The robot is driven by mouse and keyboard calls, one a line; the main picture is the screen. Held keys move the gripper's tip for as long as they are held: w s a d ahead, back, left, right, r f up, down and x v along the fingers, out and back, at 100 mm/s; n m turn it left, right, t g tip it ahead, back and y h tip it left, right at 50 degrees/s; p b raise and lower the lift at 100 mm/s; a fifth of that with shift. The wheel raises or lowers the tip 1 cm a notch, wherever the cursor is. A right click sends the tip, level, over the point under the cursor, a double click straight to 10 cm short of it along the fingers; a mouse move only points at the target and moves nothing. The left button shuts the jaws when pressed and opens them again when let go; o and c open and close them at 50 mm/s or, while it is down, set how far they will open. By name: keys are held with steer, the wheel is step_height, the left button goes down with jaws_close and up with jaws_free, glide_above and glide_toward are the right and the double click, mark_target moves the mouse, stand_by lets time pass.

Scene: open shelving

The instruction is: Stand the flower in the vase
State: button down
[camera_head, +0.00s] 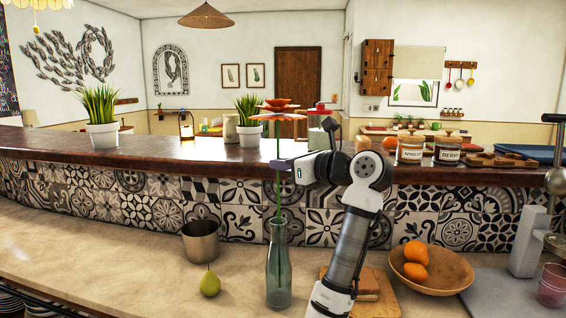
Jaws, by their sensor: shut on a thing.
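The flower (280,113) has coral-pink petals and a long, thin green stem, and it stands upright. My gripper (281,164) is shut on the upper stem, below the petals. The vase (279,270) is a tall, clear grey-green glass bottle shape standing on the lower counter. The stem runs straight down to the vase's neck and lines up with its mouth. A greenish line shows through the glass, but I cannot tell for sure how deep the stem's lower end sits inside.
A green pear (210,282) and a metal cup (201,241) stand left of the vase. A wooden board (375,292) and a wooden bowl (440,272) with oranges lie to the right. The raised dark ledge (190,149) behind holds potted plants and jars.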

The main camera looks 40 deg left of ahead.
steer(key=c, duration=1.5)
jaws_free()
steer(key=d+b, duration=0.1)
steer(key=d, duration=0.3)
steer(key=d+r+b, duration=0.1)
steer(key=d, duration=0.4)
steer(key=d+b, duration=0.1)
steer(key=d, duration=0.3)
steer(key=shift+s+d+r, duration=0.25)
steer(key=shift+s+d, duration=0.05)
steer(key=shift+d, duration=0.05)
